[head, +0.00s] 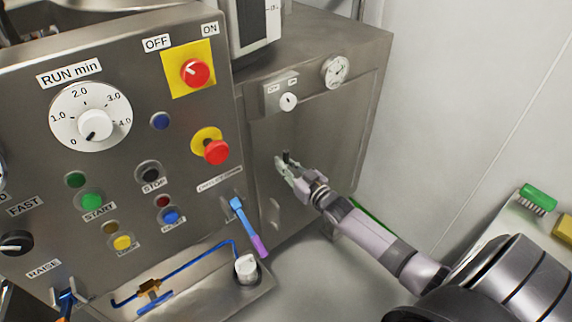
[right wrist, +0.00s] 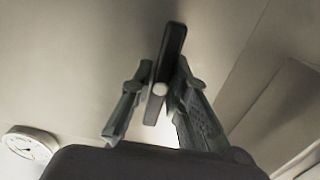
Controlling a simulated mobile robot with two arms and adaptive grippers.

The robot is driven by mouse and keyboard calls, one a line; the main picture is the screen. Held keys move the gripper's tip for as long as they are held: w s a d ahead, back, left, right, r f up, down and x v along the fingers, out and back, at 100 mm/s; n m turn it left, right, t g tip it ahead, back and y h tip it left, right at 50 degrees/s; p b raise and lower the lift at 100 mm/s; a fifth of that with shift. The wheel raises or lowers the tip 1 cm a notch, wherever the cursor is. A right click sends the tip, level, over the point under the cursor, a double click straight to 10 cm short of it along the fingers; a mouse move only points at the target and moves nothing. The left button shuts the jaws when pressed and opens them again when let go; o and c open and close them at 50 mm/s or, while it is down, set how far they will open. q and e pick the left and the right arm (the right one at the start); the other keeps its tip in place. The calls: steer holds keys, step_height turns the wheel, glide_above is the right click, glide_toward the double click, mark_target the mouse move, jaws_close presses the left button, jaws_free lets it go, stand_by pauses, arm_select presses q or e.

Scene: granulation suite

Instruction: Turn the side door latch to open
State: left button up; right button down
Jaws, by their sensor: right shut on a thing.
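The side door latch is a small dark handle (head: 286,156) on the grey metal side panel (head: 325,135) of the machine, right of the control panel. Its upper end sticks up above my fingers, roughly upright in the head view. My right gripper (head: 287,171) is shut on the latch, its arm coming from the lower right. In the right wrist view the black latch handle (right wrist: 171,52) stands between the two fingers of the right gripper (right wrist: 161,88). The fingers hide part of the latch in the head view. My left gripper is not in view.
Above the latch are a labelled switch with a white knob (head: 288,102) and a round gauge (head: 335,71). The control panel (head: 125,130) with buttons stands left. A blue and purple lever (head: 248,228) is nearby. A green brush (head: 537,198) lies on the right-hand table.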

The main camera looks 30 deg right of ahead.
stand_by(0.4)
steer(key=c, duration=1.5)
jaws_free()
steer(key=shift+s, duration=0.1)
steer(key=s, duration=0.8)
steer(key=s+d, duration=0.1)
steer(key=s, duration=0.3)
steer(key=shift+w, duration=0.1)
